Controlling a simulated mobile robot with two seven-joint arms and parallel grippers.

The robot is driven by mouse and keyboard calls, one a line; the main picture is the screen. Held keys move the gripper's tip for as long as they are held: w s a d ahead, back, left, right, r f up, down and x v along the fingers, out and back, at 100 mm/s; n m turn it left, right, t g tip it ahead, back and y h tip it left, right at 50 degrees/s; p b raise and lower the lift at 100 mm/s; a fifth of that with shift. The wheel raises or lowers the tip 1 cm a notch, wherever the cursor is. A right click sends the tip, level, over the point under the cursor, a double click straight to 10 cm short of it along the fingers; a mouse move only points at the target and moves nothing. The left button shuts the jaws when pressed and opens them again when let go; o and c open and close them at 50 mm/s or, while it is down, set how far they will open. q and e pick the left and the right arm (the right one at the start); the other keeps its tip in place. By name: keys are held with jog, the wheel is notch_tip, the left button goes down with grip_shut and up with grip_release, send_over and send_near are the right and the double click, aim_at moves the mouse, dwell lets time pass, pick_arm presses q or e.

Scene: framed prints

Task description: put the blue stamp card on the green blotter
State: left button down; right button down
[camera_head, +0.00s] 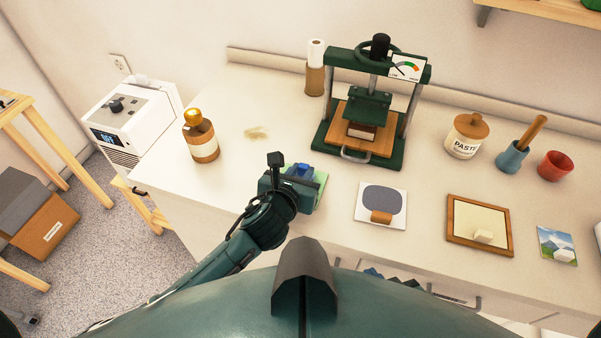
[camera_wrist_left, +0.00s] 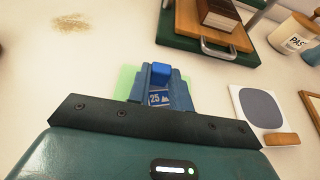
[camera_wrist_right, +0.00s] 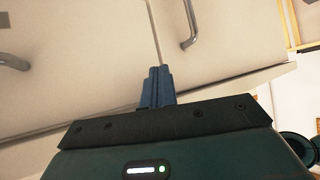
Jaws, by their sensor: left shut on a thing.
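The blue stamp card, with a blue block-shaped grip (camera_wrist_left: 160,72) and a "25" printed face (camera_wrist_left: 158,98), is between the fingers of my left gripper (camera_head: 298,172). My left gripper is shut on it. The green blotter (camera_head: 321,178) lies on the counter beneath the card and fingers, which hide much of it. It also shows in the left wrist view (camera_wrist_left: 124,84). I cannot tell whether the card touches the blotter. My right gripper (camera_wrist_right: 158,75) looks shut and empty, in front of the cabinet fronts; it is not in the head view.
A green press (camera_head: 329,150) stands behind. An amber bottle (camera_head: 202,140) is to the left. A card with a grey oval pad (camera_head: 382,200), a wooden-framed tray (camera_head: 453,237) and a landscape print (camera_head: 556,244) lie to the right. A paste jar (camera_head: 464,140) stands further back.

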pick_arm(q)
jog(key=shift+f, duration=0.15)
jog(key=c, duration=1.3)
grip_release()
jog(key=shift+r, duration=0.3)
jog(key=v, duration=1.2)
jog(key=shift+p, duration=0.35)
pick_arm(e)
jog(key=shift+d, duration=0.1)
pick_arm(q)
jog(key=shift+f, duration=0.1)
pick_arm(e)
jog(key=shift+s, duration=0.2)
